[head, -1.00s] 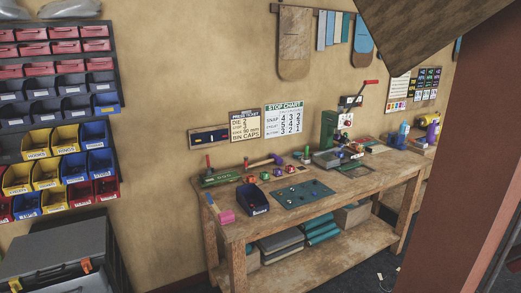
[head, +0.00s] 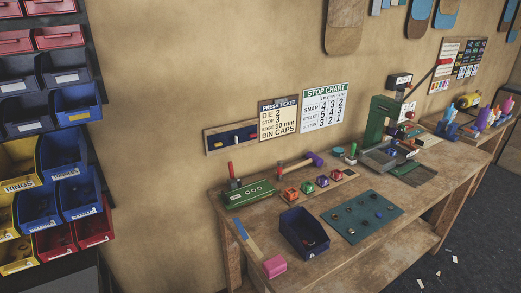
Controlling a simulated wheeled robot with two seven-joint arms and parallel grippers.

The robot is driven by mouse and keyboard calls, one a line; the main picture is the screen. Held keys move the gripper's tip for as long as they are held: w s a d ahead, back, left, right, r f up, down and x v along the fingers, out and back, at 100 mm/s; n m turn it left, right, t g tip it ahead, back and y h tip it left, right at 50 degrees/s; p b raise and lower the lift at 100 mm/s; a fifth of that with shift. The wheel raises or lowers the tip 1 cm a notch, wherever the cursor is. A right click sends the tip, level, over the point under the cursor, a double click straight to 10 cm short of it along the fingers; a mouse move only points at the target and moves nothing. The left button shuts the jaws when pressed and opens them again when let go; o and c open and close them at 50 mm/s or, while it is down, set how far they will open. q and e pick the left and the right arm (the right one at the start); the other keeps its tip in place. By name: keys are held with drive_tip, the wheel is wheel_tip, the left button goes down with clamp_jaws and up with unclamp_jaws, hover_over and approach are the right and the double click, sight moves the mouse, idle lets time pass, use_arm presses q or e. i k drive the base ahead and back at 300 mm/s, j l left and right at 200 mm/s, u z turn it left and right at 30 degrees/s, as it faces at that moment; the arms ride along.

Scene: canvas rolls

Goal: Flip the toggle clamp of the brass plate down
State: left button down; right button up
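A long green fixture (head: 248,193) lies on the back left of the workbench, with small round marks along its front. I cannot make out a brass plate for certain. Neither of my grippers is in view.
The wooden workbench (head: 315,268) also carries a dark blue bin (head: 304,233), a pink block (head: 274,266), a teal mat (head: 361,215) with small parts, a mallet (head: 297,163) and a green press (head: 381,120). Blue, red and yellow bins hang at left. Scraps lie on the floor.

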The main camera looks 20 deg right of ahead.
sight(230, 164)
drive_tip(key=i+z, duration=0.3)
drive_tip(key=i, duration=0.2)
drive_tip(key=i+z, duration=0.3)
drive_tip(key=i, duration=0.2)
